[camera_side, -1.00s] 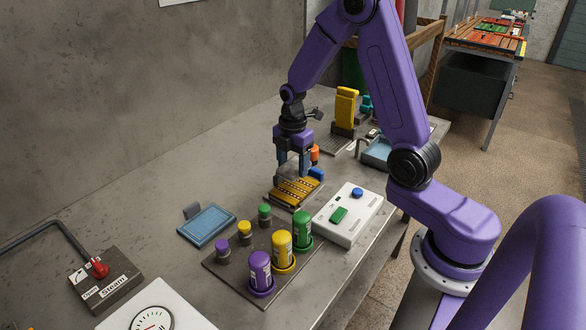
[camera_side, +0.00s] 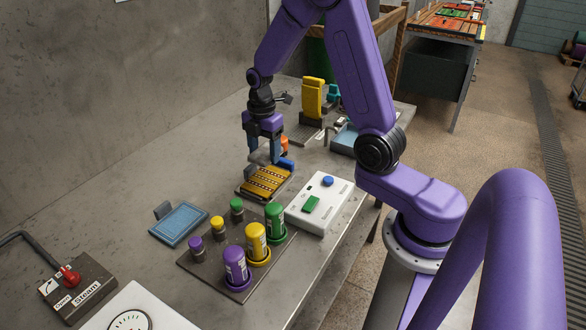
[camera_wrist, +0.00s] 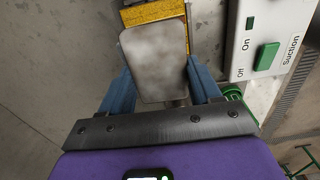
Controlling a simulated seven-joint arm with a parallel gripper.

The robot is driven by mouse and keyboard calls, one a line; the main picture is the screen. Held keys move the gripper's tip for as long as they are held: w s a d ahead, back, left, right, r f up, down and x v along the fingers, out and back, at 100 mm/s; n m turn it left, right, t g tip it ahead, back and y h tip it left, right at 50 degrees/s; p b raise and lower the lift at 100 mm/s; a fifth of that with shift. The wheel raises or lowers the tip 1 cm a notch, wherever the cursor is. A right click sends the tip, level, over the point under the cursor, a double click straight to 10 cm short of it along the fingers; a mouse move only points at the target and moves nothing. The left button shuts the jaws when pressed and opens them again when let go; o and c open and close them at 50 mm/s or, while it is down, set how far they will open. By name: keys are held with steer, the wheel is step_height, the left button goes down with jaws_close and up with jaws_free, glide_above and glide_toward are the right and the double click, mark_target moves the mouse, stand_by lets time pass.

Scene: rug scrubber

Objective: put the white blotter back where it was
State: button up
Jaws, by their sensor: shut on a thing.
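The white blotter (camera_wrist: 153,62) is a pale, mottled plate with rounded corners. In the wrist view it sits between the two blue fingers of my gripper (camera_wrist: 158,85), which is shut on it. In the side view my gripper (camera_side: 264,155) hangs just above the small yellow-and-brown rug (camera_side: 266,181), and the blotter (camera_side: 257,157) shows only as a thin greyish strip between the fingers. A corner of the yellow rug (camera_wrist: 150,13) shows behind the blotter in the wrist view. I cannot tell which spot is the blotter's former place.
A white suction box (camera_side: 322,205) stands right of the rug. Purple, yellow and green bottles (camera_side: 256,240) stand on a dark board in front. A blue tray (camera_side: 180,224) lies at left. A yellow upright device (camera_side: 312,98) stands behind. Bare table lies left of my gripper.

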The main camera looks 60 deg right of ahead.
steer(key=s+d+r+m, duration=0.2)
steer(key=s+d+m, duration=0.2)
steer(key=s+m, duration=0.65)
steer(key=s+d+r+m, duration=0.2)
steer(key=s+d+m, duration=0.35)
steer(key=s, duration=0.75)
steer(key=m, duration=0.2)
glide_above(332, 167)
step_height(332, 167, down, 9)
steer(key=shift+s+a+f, duration=0.1)
steer(key=shift+s+f, duration=0.05)
steer(key=shift+f, duration=1.75)
steer(key=shift+f, duration=0.1)
